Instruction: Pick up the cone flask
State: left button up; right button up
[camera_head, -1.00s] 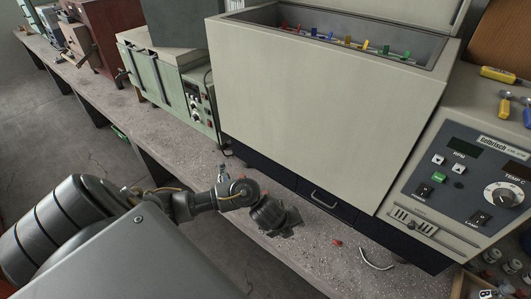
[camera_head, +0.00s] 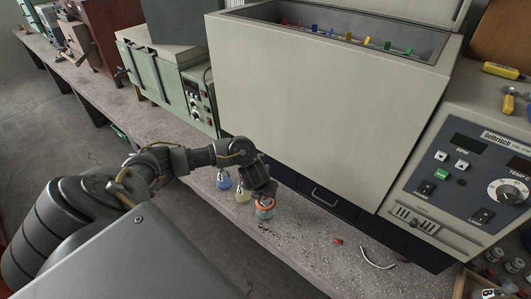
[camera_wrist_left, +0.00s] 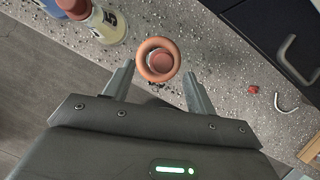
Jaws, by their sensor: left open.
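A flask (camera_head: 264,211) with an orange ring around its top stands on the bench below my left gripper in the head view. The wrist view looks down on its ring (camera_wrist_left: 144,68) and pinkish stopper, which hide its body. My left gripper (camera_head: 264,194) is open; in the wrist view its fingers (camera_wrist_left: 158,76) are spread to either side of the ring, with gaps. A yellow flask (camera_head: 242,195) and a blue flask (camera_head: 223,181) stand to the left; the yellow one (camera_wrist_left: 107,22) shows a label in the wrist view. My right gripper is not in view.
A large beige machine (camera_head: 320,110) with a dark drawer base stands close behind the flasks. A red bit (camera_head: 337,241) and a curved pale piece (camera_head: 377,259) lie to the right. The bench's front edge is near.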

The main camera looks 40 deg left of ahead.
aim_at(266, 205)
pick_arm(q)
jog(key=shift+x, duration=2.7)
jog(key=shift+w, duration=0.1)
jog(key=shift+r, duration=0.1)
grip_shut()
